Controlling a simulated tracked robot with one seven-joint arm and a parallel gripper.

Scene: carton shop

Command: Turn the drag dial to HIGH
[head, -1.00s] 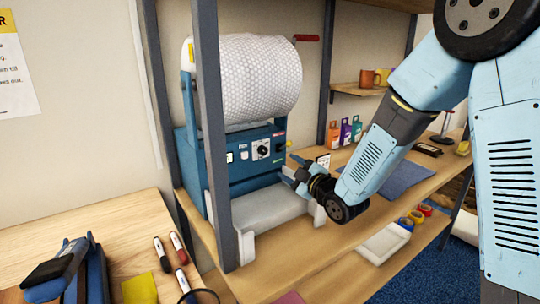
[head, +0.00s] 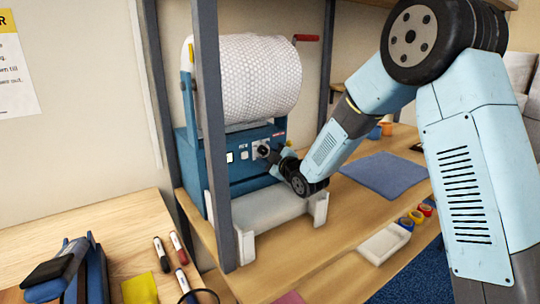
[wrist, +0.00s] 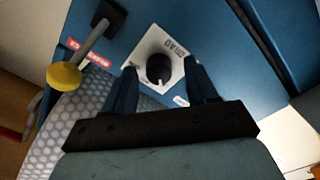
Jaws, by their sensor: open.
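The drag dial (wrist: 158,68) is a round black knob on a white plate marked DRAG, on the blue front panel of the bubble-wrap dispenser (head: 246,176). The wrist view shows a light pointer mark on its lower edge, towards my gripper. My gripper (wrist: 158,80) is open, with one finger on each side of the knob. I cannot tell whether the fingers touch it. In the head view the knob (head: 263,150) is partly covered by my gripper (head: 272,154). The plate's other lettering is too small to read.
A large bubble-wrap roll (head: 255,75) sits above the panel. A yellow-ended lever (wrist: 66,75) lies left of the dial in the wrist view. A grey shelf post (head: 212,130) stands left of my arm. A blue mat (head: 385,174) and white tray (head: 384,244) lie right.

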